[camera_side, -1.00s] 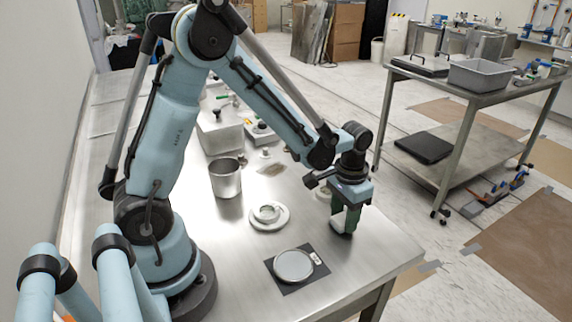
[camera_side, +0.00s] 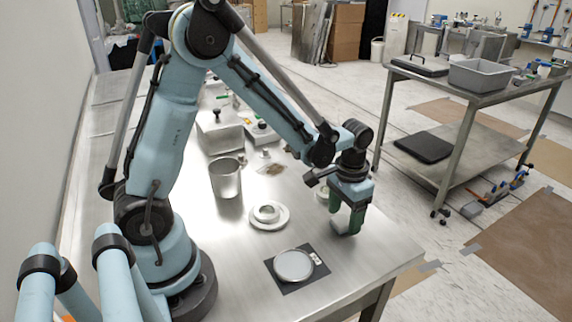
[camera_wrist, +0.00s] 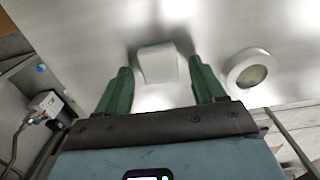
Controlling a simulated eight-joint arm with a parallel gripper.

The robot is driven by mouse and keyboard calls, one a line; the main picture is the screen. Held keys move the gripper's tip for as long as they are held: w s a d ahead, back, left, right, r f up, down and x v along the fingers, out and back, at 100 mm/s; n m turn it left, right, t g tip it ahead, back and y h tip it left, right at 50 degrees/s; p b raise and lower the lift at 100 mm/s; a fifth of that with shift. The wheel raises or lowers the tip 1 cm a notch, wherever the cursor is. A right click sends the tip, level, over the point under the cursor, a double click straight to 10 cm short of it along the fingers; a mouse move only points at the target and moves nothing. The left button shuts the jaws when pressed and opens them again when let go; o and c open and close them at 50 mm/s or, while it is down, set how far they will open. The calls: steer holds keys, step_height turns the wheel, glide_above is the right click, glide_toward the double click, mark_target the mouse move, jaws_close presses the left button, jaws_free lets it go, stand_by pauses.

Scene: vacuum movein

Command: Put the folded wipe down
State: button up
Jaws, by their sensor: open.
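The folded wipe (camera_wrist: 157,66) is a small white square pad lying on the steel table, in the wrist view between and just beyond my fingertips. In the side view it is a pale patch (camera_side: 339,227) low at my fingers, partly hidden by them. My gripper (camera_wrist: 160,72) has two green fingers spread apart, one on each side of the wipe, with a gap to each. It also shows low over the table in the side view (camera_side: 347,224).
A white ring-shaped dish (camera_wrist: 251,74) lies right of the wipe in the wrist view. In the side view a black mat with a grey disc (camera_side: 293,265), a white stepped disc (camera_side: 268,216) and a metal cup (camera_side: 226,179) stand left of my gripper. The table's right corner is bare.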

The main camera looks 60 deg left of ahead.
step_height(320, 180, up, 12)
steer(key=s+r+t, duration=0.1)
steer(key=s+t, duration=0.6)
steer(key=s, duration=0.1)
steer(key=shift+s, duration=0.35)
steer(key=shift+o, duration=0.5)
stand_by(0.8)
steer(key=shift+w, duration=0.1)
steer(key=g, duration=0.7)
glide_above(344, 220)
step_height(344, 220, down, 8)
steer(key=shift+r, duration=0.15)
steer(key=shift+a+f, duration=0.1)
steer(key=shift+f, duration=2.85)
